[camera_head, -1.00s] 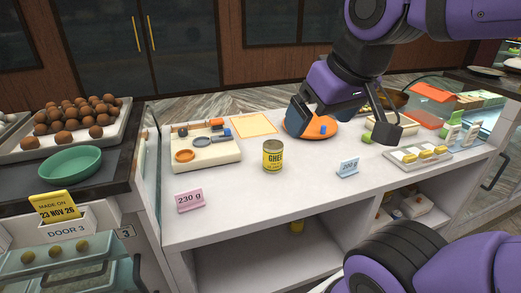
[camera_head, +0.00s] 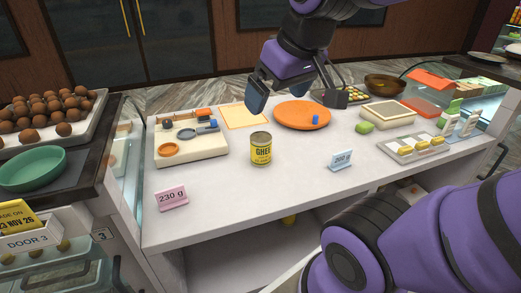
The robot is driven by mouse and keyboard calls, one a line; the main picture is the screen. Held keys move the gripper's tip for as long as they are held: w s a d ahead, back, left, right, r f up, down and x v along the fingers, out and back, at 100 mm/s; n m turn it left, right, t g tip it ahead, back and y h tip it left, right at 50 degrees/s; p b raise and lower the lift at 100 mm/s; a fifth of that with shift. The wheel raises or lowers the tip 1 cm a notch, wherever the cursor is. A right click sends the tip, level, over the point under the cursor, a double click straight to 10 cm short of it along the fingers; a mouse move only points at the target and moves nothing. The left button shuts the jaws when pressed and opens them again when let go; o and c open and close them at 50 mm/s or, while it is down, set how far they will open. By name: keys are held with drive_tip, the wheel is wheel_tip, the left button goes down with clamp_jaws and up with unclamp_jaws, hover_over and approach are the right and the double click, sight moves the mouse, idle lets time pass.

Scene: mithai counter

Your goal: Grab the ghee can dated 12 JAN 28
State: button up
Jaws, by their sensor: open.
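My gripper (camera_head: 300,101) hangs above the back of the counter, behind and to the right of the can, in front of the orange round board (camera_head: 302,115). Its fingers are wide apart with nothing between them. The gripper is apart from the can.
A tray with small tools (camera_head: 190,150) stands left of the can. A pink 230 g card (camera_head: 172,197) and a blue 200 g card (camera_head: 341,160) stand near the front. A tray of yellow blocks (camera_head: 418,146) lies at right. The counter around the can is clear.

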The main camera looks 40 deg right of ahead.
drive_tip(key=w+d+f+n+y, duration=0.1)
drive_tip(key=w+d+f, duration=0.15)
drive_tip(key=w, duration=0.35)
drive_tip(key=w+d+f+n, duration=0.1)
drive_tip(key=w+d+f, duration=0.1)
drive_tip(key=w+f, duration=0.3)
drive_tip(key=n+g, duration=0.1)
drive_tip(key=n, duration=0.1)
approach(261, 137)
drive_tip(key=shift+w+d+f, duration=0.2)
drive_tip(key=shift+w+f, duration=0.1)
drive_tip(key=shift+f, duration=0.05)
drive_tip(key=shift+w+d+f, duration=0.2)
drive_tip(key=shift+f, duration=0.4)
drive_tip(key=x, duration=0.4)
drive_tip(key=shift+a+f, duration=0.1)
drive_tip(key=shift+a+x, duration=0.2)
drive_tip(key=shift+x, duration=1.25)
drive_tip(key=shift+a+x, duration=0.2)
drive_tip(key=shift+x, duration=1.3)
drive_tip(key=shift+s+y, duration=0.15)
drive_tip(key=shift+y, duration=0.15)
drive_tip(key=c, duration=1.3)
drive_tip(key=shift+o, duration=0.2)
